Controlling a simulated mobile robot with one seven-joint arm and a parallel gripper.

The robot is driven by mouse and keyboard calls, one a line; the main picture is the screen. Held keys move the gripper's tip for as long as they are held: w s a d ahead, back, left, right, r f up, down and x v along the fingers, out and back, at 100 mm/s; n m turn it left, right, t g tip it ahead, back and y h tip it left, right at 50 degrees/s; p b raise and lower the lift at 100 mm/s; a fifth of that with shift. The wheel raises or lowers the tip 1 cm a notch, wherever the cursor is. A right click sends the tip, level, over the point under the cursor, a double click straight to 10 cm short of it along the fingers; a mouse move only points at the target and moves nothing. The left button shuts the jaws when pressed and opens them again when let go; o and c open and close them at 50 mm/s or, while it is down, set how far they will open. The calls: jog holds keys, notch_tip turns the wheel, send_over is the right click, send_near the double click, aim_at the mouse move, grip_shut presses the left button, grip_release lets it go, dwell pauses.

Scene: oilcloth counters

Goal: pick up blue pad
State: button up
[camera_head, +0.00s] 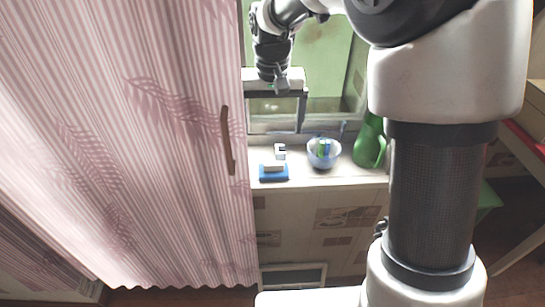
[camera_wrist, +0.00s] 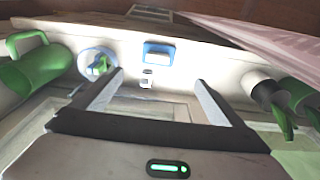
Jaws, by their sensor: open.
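The blue pad (camera_head: 273,178) lies on the counter by the curtain, with a white block (camera_head: 273,165) on top of it. In the wrist view the blue pad (camera_wrist: 158,45) is near the top centre, with its white top showing. My gripper (camera_head: 275,120) is above and behind the pad in the head view, pointing down. In the wrist view its two fingers (camera_wrist: 160,78) are wide apart with nothing between them, and the pad appears beyond their tips. The gripper is apart from the pad.
A small white and black item (camera_head: 280,151) stands just behind the pad. A bowl (camera_head: 323,160) with blue and green things and a green jug (camera_head: 369,145) stand to the right. A pink striped curtain (camera_head: 150,130) borders the left. A window (camera_head: 325,70) is behind.

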send_over(274, 162)
jog(key=f, duration=1)
jog(key=shift+s+a+f+b, duration=0.2)
jog(key=shift+s+a+b, duration=0.05)
jog(key=shift+s+b, duration=0.1)
jog(key=shift+w+d+f, duration=0.1)
jog(key=shift+w+f, duration=0.05)
jog(key=shift+f, duration=1.2)
jog(key=shift+w+d+f, duration=0.1)
jog(key=shift+w+f, duration=0.05)
jog(key=shift+f, duration=1.15)
jog(key=c, duration=1.1)
